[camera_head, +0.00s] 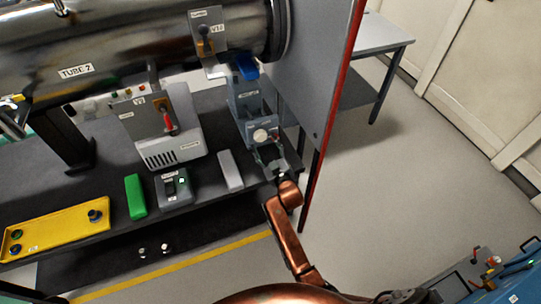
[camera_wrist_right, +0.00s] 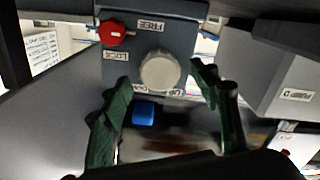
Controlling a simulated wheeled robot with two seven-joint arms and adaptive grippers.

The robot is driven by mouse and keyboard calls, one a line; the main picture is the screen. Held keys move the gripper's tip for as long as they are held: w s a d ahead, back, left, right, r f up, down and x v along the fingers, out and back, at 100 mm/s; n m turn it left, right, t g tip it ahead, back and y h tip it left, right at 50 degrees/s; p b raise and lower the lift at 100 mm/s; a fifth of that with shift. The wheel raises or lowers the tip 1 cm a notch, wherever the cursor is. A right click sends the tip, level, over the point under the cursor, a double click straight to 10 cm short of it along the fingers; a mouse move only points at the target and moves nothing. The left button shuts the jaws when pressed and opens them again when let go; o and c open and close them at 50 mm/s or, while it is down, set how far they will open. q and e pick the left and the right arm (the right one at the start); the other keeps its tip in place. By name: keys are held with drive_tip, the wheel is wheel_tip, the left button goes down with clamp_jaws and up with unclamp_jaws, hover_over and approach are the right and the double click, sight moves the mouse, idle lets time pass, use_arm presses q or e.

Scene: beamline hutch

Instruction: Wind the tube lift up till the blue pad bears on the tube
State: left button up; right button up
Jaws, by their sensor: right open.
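The steel tube (camera_head: 150,35), marked TUBE 2, runs across the top left of the head view. The blue-grey tube lift (camera_head: 250,103) stands under its right end with the blue pad (camera_head: 245,67) on top. Whether pad and tube touch cannot be told. On the lift's front are a pale round knob (camera_head: 261,135) and a red knob. The wrist view shows the pale knob (camera_wrist_right: 160,70), the red knob (camera_wrist_right: 115,33) and FREE, LOCK and UP labels upside down. My right gripper (camera_head: 269,158) is open, its fingers to either side of the pale knob, apart from it. My left gripper is out of view.
A grey box with a red lever (camera_head: 175,140), a small control box (camera_head: 174,188), a green block (camera_head: 135,196), a grey block (camera_head: 230,170) and a yellow tray (camera_head: 60,222) stand on the dark bench. A red-edged panel (camera_head: 330,110) rises right of the lift.

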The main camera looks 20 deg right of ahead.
drive_tip(key=s, duration=0.9)
drive_tip(key=shift+s+d, duration=0.1)
drive_tip(key=shift+d, duration=0.05)
